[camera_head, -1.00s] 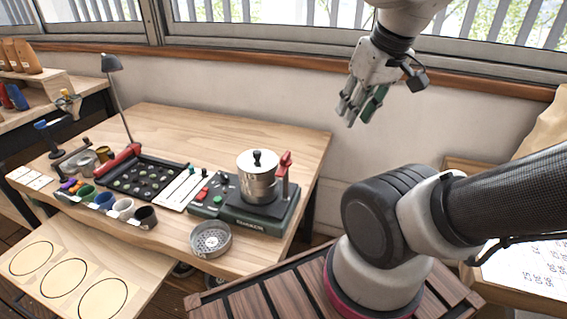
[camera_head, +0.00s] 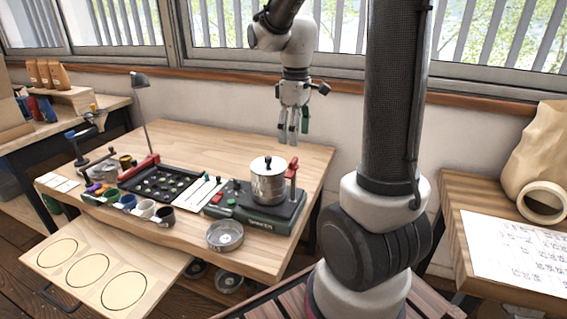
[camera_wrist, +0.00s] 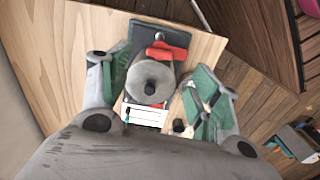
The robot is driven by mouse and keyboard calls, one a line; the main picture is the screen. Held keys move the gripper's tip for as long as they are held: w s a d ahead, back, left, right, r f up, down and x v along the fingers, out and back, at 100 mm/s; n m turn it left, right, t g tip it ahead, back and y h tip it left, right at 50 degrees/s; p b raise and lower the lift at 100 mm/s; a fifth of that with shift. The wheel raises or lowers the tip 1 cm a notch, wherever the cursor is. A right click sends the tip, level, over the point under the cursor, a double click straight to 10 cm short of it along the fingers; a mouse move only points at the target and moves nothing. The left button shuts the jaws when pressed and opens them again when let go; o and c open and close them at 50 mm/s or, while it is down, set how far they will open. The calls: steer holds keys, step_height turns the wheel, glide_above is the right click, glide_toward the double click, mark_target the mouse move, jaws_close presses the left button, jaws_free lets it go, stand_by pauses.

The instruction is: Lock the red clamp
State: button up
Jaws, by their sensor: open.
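The red clamp (camera_head: 292,170) stands upright at the right side of the metal pot (camera_head: 268,184), on the dark green machine base (camera_head: 256,222). In the wrist view the clamp (camera_wrist: 168,51) shows as a red piece beside the round lid of the pot (camera_wrist: 150,82). I cannot tell from these views whether it is locked. My gripper (camera_head: 293,138) is open and empty, pointing down, above the bench near the clamp and apart from it. In the wrist view its two green-padded fingers (camera_wrist: 163,85) stand on either side of the pot and base.
A round metal sieve pan (camera_head: 225,236) sits at the bench's front edge. A black tray (camera_head: 165,184), several small cups and a lamp (camera_head: 140,80) stand to the left. A wooden drawer board (camera_head: 130,252) juts out in front. A paper sheet (camera_head: 515,250) lies on the right table.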

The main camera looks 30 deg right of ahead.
mark_target(294, 159)
steer(key=shift+w+f+n, duration=0.1)
steer(key=shift+f+n, duration=0.05)
steer(key=shift+n, duration=0.15)
steer(key=shift+f, duration=0.25)
step_height(294, 159, down, 7)
steer(key=shift+f, duration=0.1)
steer(key=c, duration=1)
